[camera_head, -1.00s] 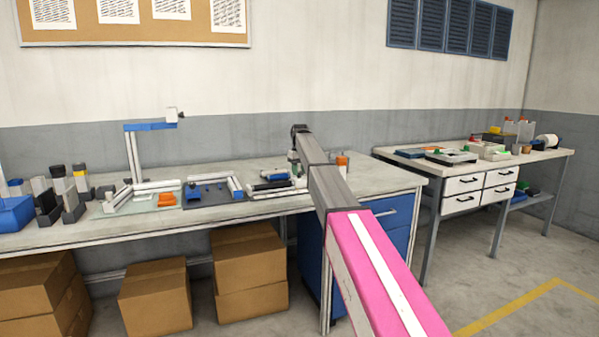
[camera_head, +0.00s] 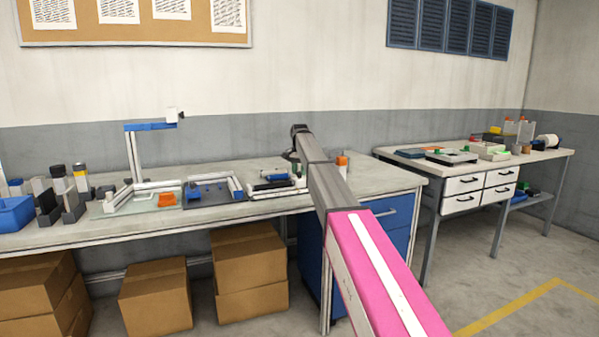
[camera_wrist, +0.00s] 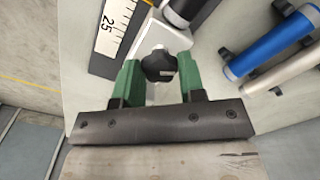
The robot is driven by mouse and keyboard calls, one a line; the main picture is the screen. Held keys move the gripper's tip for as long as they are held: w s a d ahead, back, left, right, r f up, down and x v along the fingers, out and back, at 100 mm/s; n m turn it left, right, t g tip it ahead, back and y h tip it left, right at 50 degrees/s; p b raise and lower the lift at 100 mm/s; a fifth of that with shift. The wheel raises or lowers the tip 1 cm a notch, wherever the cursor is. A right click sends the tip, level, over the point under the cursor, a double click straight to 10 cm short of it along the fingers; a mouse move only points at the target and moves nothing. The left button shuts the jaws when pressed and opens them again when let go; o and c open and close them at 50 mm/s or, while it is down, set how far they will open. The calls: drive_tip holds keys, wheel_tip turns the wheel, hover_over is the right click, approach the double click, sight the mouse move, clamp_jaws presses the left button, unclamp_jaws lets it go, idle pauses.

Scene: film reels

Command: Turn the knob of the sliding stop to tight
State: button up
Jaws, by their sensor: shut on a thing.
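In the wrist view, the black lobed knob (camera_wrist: 159,66) sits between the two green fingers of my gripper (camera_wrist: 158,80). My gripper is shut on the knob. The white body of the sliding stop (camera_wrist: 172,37) shows behind the knob, beside a scale strip (camera_wrist: 117,22) marked 25. Part of the knob is hidden by the fingers, and I cannot read its setting. In the head view my arm reaches over the right end of the workbench (camera_head: 390,182), and the knob is hidden behind it.
A blue cylinder (camera_wrist: 268,46) and a silver cylinder (camera_wrist: 284,73) lie to the right in the wrist view. In the head view, an orange-topped bottle (camera_head: 342,164) stands right of my arm. Blue bins (camera_head: 14,213) and dark holders are at the far left.

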sight(299, 172)
drive_tip(key=m, duration=0.5)
drive_tip(key=shift+m, duration=0.4)
idle(0.3)
drive_tip(key=o, duration=0.9)
drive_tip(key=shift+r, duration=0.1)
wheel_tip(299, 172, up, 11)
drive_tip(key=shift+f, duration=0.15)
